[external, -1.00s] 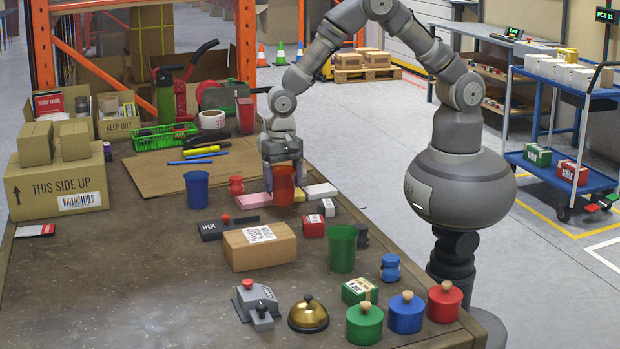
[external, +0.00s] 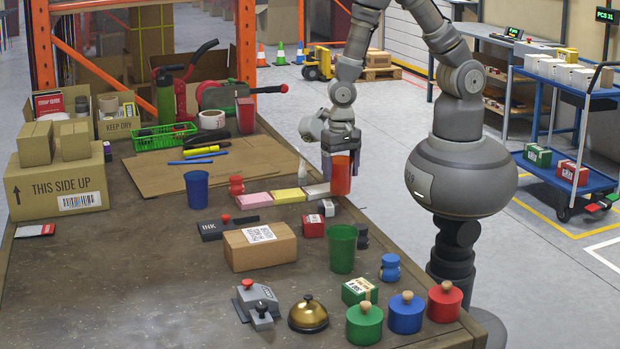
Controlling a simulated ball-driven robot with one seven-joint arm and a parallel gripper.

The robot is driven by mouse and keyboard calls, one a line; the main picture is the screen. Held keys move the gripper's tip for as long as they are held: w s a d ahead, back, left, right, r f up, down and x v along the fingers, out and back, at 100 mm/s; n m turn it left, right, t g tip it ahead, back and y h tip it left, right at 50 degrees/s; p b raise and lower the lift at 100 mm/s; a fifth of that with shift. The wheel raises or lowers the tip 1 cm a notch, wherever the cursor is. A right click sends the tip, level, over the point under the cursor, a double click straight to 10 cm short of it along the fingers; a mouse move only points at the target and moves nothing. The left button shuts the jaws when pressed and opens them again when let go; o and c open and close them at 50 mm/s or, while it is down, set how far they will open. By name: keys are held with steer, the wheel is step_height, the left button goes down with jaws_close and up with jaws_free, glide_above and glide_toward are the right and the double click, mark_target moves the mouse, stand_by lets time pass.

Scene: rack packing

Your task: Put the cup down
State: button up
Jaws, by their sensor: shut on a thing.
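A red-orange cup (external: 341,178) is upright in my gripper (external: 341,158), which is shut on it. In the picture the cup shows beyond the table's right edge, against the grey floor, and it appears to be in the air. A blue cup (external: 196,190) stands at the left middle of the table (external: 120,270). A green cup (external: 342,248) stands near the right edge of the table.
Pink, yellow and white sticky pads (external: 288,196) lie left of the held cup. A cardboard box (external: 259,247), a bell (external: 308,315), a stapler-like grey device (external: 256,302) and lidded round pots (external: 406,313) stand nearer. The front left of the table is clear.

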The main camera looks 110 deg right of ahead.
steer(key=w+a+r+m+p, duration=0.1)
steer(key=w+a+r+p, duration=0.15)
steer(key=a, duration=0.45)
steer(key=w+a+r+m+p, duration=0.1)
steer(key=w+a+r+p, duration=0.1)
steer(key=w+a+r, duration=0.35)
steer(key=b, duration=0.3)
glide_toward(284, 230)
steer(key=shift+f+b, duration=0.65)
steer(key=shift+f, duration=0.8)
